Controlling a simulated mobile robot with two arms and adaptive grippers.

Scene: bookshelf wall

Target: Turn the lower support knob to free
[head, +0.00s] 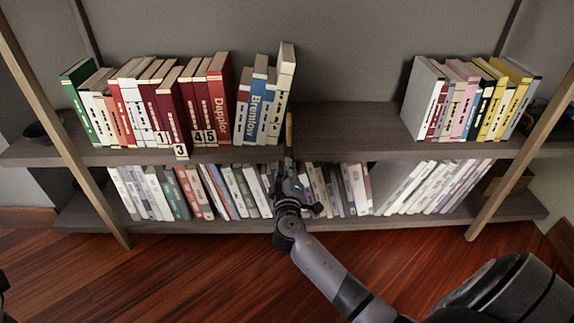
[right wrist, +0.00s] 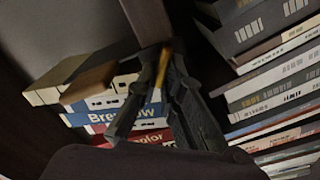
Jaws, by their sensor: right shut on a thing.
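My right gripper (head: 289,152) is at the front edge of the upper shelf (head: 345,128), just right of the left book group. In the right wrist view its fingers (right wrist: 163,58) are closed on a thin orange-brown piece (right wrist: 163,68). A narrow brown upright piece (head: 289,128) shows above the gripper in the head view, beside the last cream book (head: 285,75). I cannot tell whether these are the same piece. I cannot make out a knob; the fingers and wrist hide that spot. My left gripper is not in view.
The lower shelf (head: 400,217) holds several books behind and beside my right wrist. The upper shelf is bare between the left books and the right group (head: 465,100). A dark red book (head: 172,112) marked 3 sticks out past the shelf edge. Slanted wooden posts (head: 505,165) flank the shelves.

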